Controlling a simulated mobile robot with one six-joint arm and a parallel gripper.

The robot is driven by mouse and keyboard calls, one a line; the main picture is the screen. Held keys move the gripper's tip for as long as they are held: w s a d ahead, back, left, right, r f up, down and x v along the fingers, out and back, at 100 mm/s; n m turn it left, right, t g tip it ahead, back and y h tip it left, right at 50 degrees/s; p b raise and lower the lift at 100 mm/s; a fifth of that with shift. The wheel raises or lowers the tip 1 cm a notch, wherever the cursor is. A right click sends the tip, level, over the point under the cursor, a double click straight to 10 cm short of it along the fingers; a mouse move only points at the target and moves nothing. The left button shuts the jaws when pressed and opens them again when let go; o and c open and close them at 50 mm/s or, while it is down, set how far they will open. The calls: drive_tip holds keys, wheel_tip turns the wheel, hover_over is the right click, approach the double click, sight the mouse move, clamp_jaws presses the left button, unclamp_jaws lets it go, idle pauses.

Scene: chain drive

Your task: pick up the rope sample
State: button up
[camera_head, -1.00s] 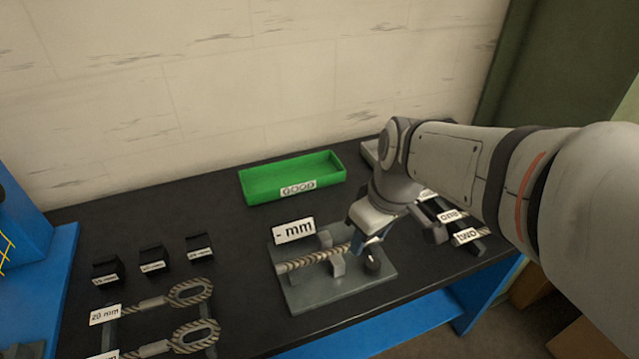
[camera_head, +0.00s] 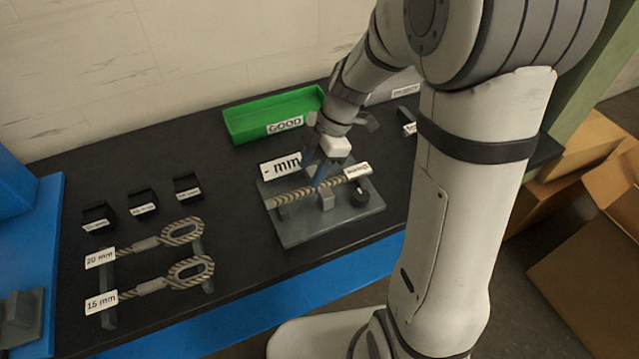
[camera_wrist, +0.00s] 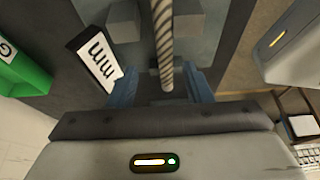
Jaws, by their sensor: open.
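The rope sample (camera_head: 294,194) is a beige and dark twisted rope lying across the supports of a grey measuring fixture (camera_head: 330,229). A small white label sits at its right end. My gripper (camera_head: 321,178) is at the rope's right half, pointing down. In the wrist view, the rope (camera_wrist: 162,50) runs down the middle between the two blue fingers of my open gripper (camera_wrist: 160,88). A finger stands on each side with a gap. Whether either touches the rope cannot be told. The gripper body hides the rope's near end in the wrist view.
A "- mm" sign (camera_head: 281,165) stands behind the rope, close to my gripper. A dark knob (camera_head: 361,197) is at the fixture's right. A green GOOD tray (camera_head: 262,129) is at the back. Two looped ropes (camera_head: 180,233) lie on a rack at left, below several black blocks.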

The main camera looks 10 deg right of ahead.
sight(304, 190)
drive_tip(key=x, duration=0.3)
drive_tip(key=p+x, duration=0.1)
drive_tip(key=x, duration=0.1)
drive_tip(key=shift+s+d, duration=0.1)
drive_tip(key=shift+s, duration=0.25)
drive_tip(key=shift+c, duration=0.4)
clamp_jaws()
